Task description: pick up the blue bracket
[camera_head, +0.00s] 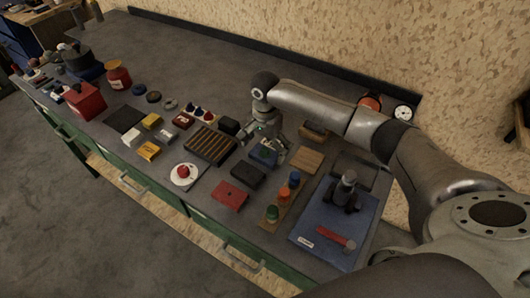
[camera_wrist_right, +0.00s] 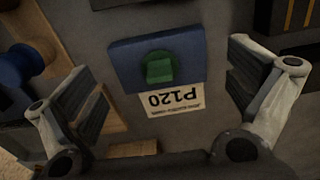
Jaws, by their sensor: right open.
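In the head view the blue piece (camera_head: 257,158) is small and partly covered by my right gripper (camera_head: 266,147). My right gripper's two fingers are wide apart, one on each side of the blue piece in the wrist view (camera_wrist_right: 165,88). Nothing is held between them. Whether the fingers are level with the piece cannot be told. My left gripper is out of view.
A black box (camera_head: 248,174) and a slotted tray (camera_head: 210,144) lie close by. A brown board (camera_head: 306,161), a stand of coloured knobs (camera_head: 283,197) and a blue mat (camera_head: 318,222) are to the right. A red box (camera_head: 230,195) sits nearer the front.

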